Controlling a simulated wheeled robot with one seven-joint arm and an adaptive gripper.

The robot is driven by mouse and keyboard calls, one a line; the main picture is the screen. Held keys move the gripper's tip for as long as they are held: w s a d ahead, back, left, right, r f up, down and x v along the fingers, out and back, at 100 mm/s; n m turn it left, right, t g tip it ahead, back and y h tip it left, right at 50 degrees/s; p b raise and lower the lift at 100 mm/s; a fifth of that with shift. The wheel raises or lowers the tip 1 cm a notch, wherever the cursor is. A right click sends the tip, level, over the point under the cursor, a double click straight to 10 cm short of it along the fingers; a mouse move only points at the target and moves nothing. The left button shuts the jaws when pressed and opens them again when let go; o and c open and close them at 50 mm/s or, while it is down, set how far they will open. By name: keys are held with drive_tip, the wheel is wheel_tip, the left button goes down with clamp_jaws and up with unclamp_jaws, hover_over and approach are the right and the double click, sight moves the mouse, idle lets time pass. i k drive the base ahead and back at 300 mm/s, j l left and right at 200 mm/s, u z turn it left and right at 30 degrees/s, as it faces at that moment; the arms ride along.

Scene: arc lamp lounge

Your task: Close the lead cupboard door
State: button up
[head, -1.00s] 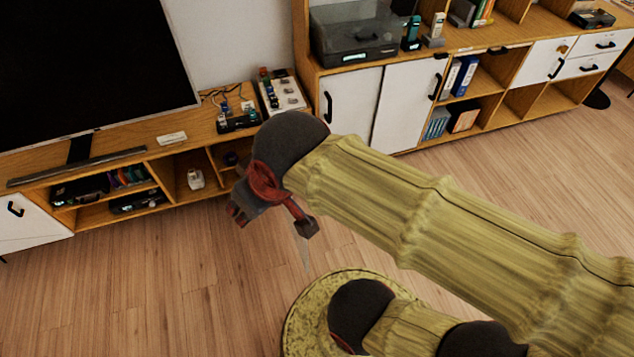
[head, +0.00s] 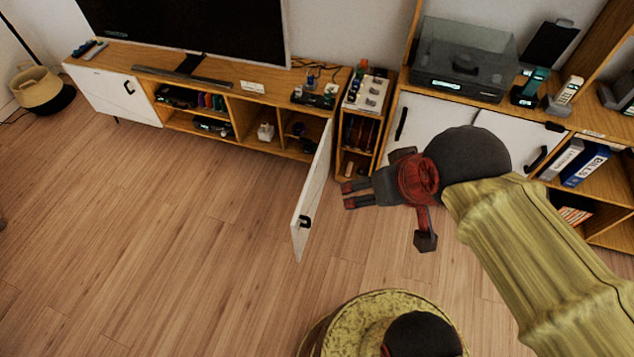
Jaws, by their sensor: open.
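A white cupboard door (head: 313,190) with a black handle (head: 305,221) stands wide open. It juts out over the floor from the right end of the low TV cabinet. Behind it, an open compartment (head: 358,135) holds dark items that I cannot make out. My gripper (head: 348,195) is open and empty, with red-tipped fingers pointing left. In the picture it is just right of the door, on the compartment's side; the fingers appear apart from the door.
The low TV cabinet (head: 245,112) has open shelves and a TV (head: 200,25) on top. A taller unit with white doors (head: 428,115) stands at right, partly behind my arm. A basket (head: 42,92) is at far left. The wooden floor (head: 160,240) left of the door is clear.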

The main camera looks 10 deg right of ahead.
sight(301, 223)
drive_tip(key=i+l+u, duration=0.45)
drive_tip(key=i+l, duration=0.45)
